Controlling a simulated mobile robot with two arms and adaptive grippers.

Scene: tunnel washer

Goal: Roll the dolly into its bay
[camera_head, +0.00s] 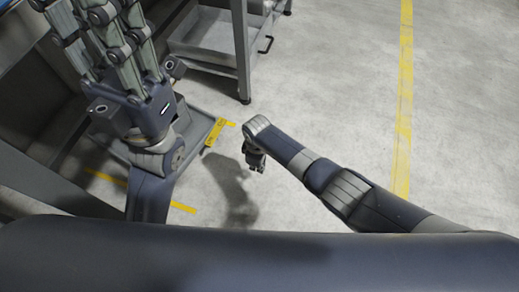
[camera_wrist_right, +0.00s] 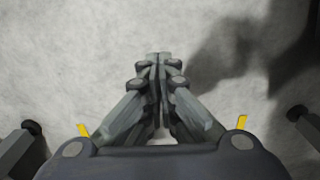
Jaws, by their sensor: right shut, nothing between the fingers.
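The low grey dolly (camera_head: 196,126) sits on the floor at left, with a yellow label on its right edge; my left arm and hand hide much of it. Yellow floor marks (camera_head: 182,207) show around it, and I cannot tell whether it is fully inside them. My right gripper (camera_head: 256,168) hangs above the floor to the right of the dolly, apart from it. In the right wrist view its fingertips (camera_wrist_right: 158,62) meet, with nothing between them. My left gripper (camera_head: 100,35) is large at the upper left, raised above the dolly; its finger opening is unclear.
A grey metal stand with a tray (camera_head: 205,40) and a leg stands behind, at the top. Grey machine panels (camera_head: 30,170) line the left side. A long yellow floor line (camera_head: 404,100) runs at right. The concrete floor (camera_head: 320,90) between is clear.

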